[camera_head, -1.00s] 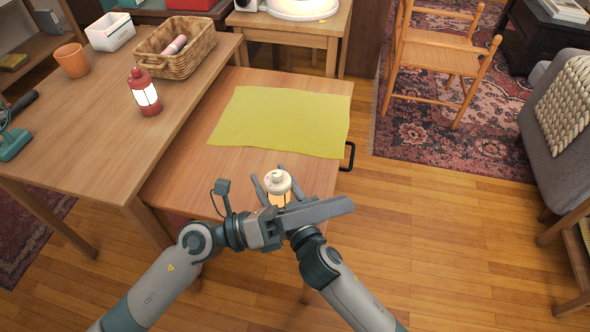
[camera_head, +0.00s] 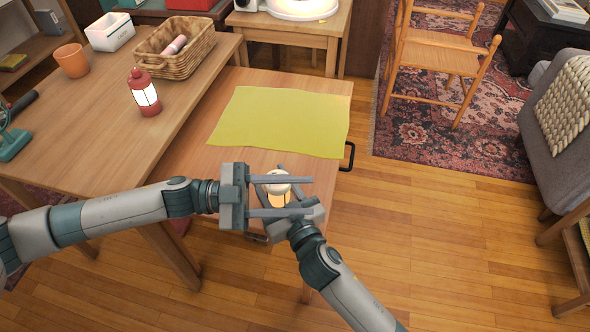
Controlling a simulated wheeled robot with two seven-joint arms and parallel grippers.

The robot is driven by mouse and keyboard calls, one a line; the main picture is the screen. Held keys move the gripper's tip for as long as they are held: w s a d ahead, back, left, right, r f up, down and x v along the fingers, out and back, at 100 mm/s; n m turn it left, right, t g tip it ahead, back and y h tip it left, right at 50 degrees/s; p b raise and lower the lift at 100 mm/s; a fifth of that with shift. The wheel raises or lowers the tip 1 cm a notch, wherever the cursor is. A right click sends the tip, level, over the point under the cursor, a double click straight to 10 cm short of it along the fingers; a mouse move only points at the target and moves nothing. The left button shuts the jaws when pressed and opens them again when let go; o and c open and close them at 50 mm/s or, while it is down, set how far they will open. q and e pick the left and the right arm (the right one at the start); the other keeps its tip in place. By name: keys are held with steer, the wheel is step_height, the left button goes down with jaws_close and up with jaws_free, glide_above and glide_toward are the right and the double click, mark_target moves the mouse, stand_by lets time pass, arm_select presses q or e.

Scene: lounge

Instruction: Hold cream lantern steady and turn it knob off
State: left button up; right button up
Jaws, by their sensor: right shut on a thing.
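The cream lantern (camera_head: 278,187) stands at the near edge of the wooden table, its pale cap on top and a warm glow showing below. My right gripper (camera_head: 268,176) comes from below and is shut on the lantern. My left gripper (camera_head: 312,196) comes in from the left. Its two fingers are spread and point right, one on the far side and one on the near side of the lantern in this view. I cannot tell whether they touch it. The lantern's knob and lower body are hidden by the grippers.
A yellow cloth (camera_head: 282,120) lies on the same table behind the lantern.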

arm_select(q)
steer(key=w+a+f+n+t, duration=0.2)
steer(key=w+a+n+t, duration=0.1)
steer(key=w+a+n, duration=0.4)
steer(key=shift+w+f+n+t+y, duration=0.15)
steer(key=shift+f+n+t+y, duration=0.2)
steer(key=shift+n, duration=0.25)
steer(key=shift+r, duration=0.1)
steer(key=d, duration=0.7)
steer(key=shift+w+d, duration=0.25)
jaws_close()
